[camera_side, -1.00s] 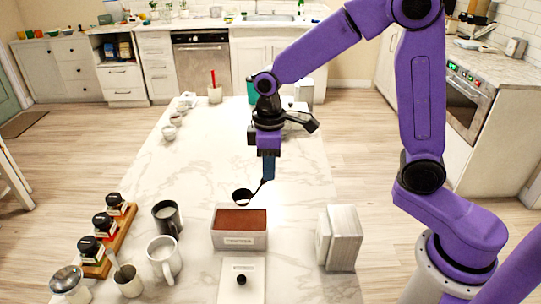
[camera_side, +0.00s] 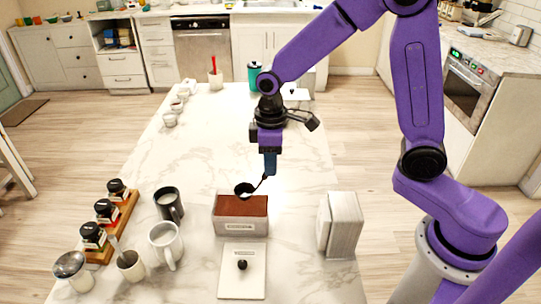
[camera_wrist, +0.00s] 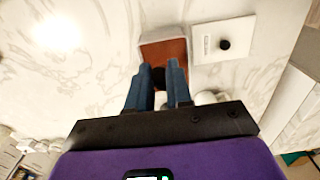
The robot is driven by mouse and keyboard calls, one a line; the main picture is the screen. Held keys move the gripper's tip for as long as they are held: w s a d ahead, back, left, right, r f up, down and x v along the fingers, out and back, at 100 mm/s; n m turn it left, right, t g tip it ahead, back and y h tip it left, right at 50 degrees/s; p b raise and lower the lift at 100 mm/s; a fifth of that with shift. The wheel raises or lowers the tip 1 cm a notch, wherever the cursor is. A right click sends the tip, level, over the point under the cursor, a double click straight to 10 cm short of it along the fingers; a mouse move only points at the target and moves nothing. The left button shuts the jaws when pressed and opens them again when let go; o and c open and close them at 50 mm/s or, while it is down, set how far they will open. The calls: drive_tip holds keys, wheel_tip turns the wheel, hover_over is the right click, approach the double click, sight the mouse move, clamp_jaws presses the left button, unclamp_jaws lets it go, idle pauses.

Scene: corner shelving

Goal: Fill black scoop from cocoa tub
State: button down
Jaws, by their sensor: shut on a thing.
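The cocoa tub (camera_side: 240,228) is an open, pale box filled nearly to its rim with brown powder. It also shows in the wrist view (camera_wrist: 148,42). My gripper (camera_side: 269,172) is shut on the handle of the black scoop (camera_side: 243,190). The scoop's round bowl hangs at the tub's far rim in the side view; whether it is over or behind the rim I cannot tell. In the wrist view, the fingers (camera_wrist: 160,70) point toward the tub, with a dark part of the scoop (camera_wrist: 158,78) between them. What the bowl holds cannot be made out.
The tub's white lid (camera_side: 242,286) with a black knob lies in front of the tub. A dark mug (camera_side: 170,207) and a white mug (camera_side: 165,246) stand left. A spice rack (camera_side: 127,210) is farther left. A pale block (camera_side: 339,224) stands right. The table behind is mostly clear.

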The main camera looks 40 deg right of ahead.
wheel_tip(320, 180, down, 8)
idle(1.3)
drive_tip(key=shift+r, duration=0.2)
idle(1.2)
drive_tip(key=shift+r, duration=3.7)
